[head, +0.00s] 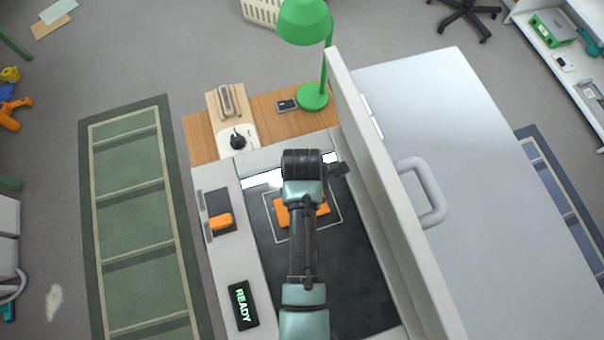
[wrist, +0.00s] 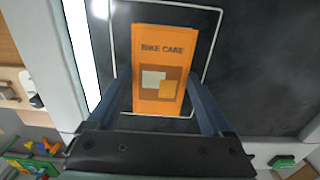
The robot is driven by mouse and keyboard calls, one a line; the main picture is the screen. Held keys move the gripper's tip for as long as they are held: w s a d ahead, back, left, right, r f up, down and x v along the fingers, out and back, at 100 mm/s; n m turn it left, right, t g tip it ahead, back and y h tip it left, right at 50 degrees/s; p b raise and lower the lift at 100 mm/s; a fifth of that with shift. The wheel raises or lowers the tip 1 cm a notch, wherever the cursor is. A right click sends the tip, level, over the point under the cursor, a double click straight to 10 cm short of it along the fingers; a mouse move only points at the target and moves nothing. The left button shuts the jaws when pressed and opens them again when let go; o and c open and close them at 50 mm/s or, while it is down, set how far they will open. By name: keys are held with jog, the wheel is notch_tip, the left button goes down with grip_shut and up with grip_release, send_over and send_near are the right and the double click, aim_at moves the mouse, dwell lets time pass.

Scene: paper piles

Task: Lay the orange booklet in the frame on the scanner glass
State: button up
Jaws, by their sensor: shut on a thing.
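The orange booklet, titled "BIKE CARE", shows in the wrist view (wrist: 160,65) and partly behind my arm in the head view (head: 282,215). My gripper (wrist: 158,95) is shut on the booklet, with one finger along each side edge. The frame is a thin pale outline (wrist: 207,50) on the dark scanner glass (head: 350,285). In the wrist view the booklet appears inside the outline, close to its near side. I cannot tell whether the booklet touches the glass. In the head view my arm hides the fingers and part of the frame.
The scanner lid (head: 364,160) stands open along the right of the glass. An orange-handled switch (head: 221,222) and a green READY display (head: 243,306) are on the left panel. A green lamp (head: 313,97) stands on the wooden surface behind. The near part of the glass is bare.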

jog(key=shift+f, duration=0.15)
jog(key=o, duration=1.2)
jog(key=shift+c, duration=0.2)
jog(key=shift+r, duration=3.9)
